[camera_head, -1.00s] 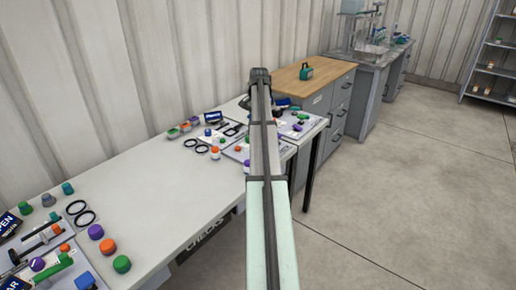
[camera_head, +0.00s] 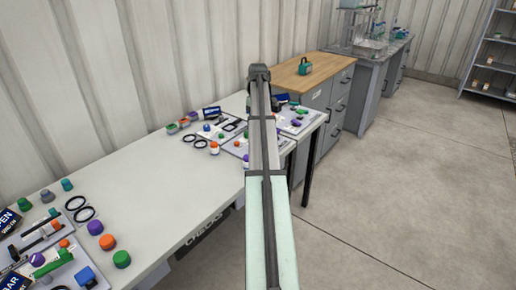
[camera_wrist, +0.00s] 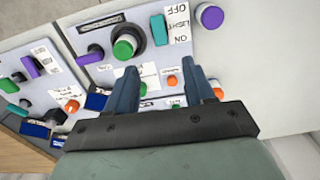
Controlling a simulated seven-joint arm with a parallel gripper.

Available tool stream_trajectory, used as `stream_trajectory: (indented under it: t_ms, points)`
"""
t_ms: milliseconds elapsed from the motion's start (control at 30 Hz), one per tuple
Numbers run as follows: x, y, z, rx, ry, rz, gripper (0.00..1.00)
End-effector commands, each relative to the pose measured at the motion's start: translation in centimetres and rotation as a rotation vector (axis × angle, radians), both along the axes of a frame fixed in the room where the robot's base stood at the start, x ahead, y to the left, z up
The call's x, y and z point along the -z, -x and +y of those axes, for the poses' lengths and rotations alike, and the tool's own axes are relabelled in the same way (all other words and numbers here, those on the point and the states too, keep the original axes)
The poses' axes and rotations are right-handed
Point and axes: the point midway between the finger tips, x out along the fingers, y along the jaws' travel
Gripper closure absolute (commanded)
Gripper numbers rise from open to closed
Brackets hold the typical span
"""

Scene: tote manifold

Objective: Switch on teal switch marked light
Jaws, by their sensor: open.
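The teal switch (camera_wrist: 160,30) is a small upright teal bar on a pale panel (camera_wrist: 90,20), at the top centre of the wrist view. In the head view my arm hides most of this panel, and I cannot make out the teal switch there.
A green round knob (camera_wrist: 125,46) sits left of the switch and a purple-topped cap (camera_wrist: 209,15) right of it. Small orange buttons (camera_wrist: 172,80) lie near the fingers. In the head view, the white bench (camera_head: 160,180) has clear room between two groups of panels.

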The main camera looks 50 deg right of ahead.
Motion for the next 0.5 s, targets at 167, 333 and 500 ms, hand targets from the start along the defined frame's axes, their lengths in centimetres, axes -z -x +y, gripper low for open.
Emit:
stream_trajectory:
  t_ms: [167,333,500]
  points:
    - [0.6,0.0,0.0,-0.036,0.0,0.0,0.47]
    - [2.8,0.1,0.1,-0.034,-0.002,0.001,0.47]
    - [5.7,0.1,0.1,-0.033,-0.002,0.001,0.47]
